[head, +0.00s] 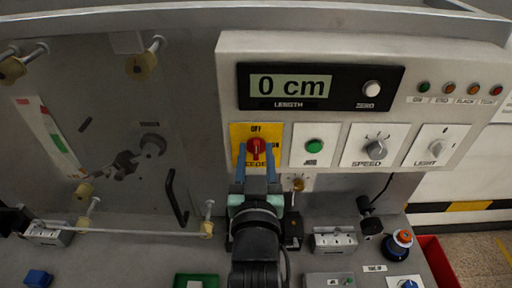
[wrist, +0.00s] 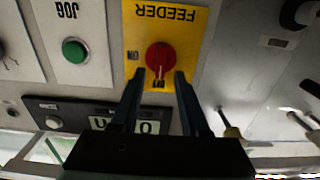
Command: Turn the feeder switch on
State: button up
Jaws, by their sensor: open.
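The feeder switch is a red rotary knob (head: 256,149) on a yellow plate (head: 236,131) marked OFF at the top and ON at the right. Its pointer is turned to OFF. In the wrist view, which is upside down, the knob (wrist: 160,57) also points at OFF. My gripper (head: 256,154) is open, with one blue finger on each side of the knob in the head view. In the wrist view my gripper (wrist: 159,76) has its fingertips beside the knob's pointer end. I see no clear contact.
A green jog button (head: 314,146), a speed dial (head: 376,146) and a light switch (head: 432,145) sit to the right. The length display (head: 290,86) reads 0 cm above. A clear panel with a black handle (head: 177,198) stands to the left.

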jog(key=shift+w, duration=0.2)
grip_shut()
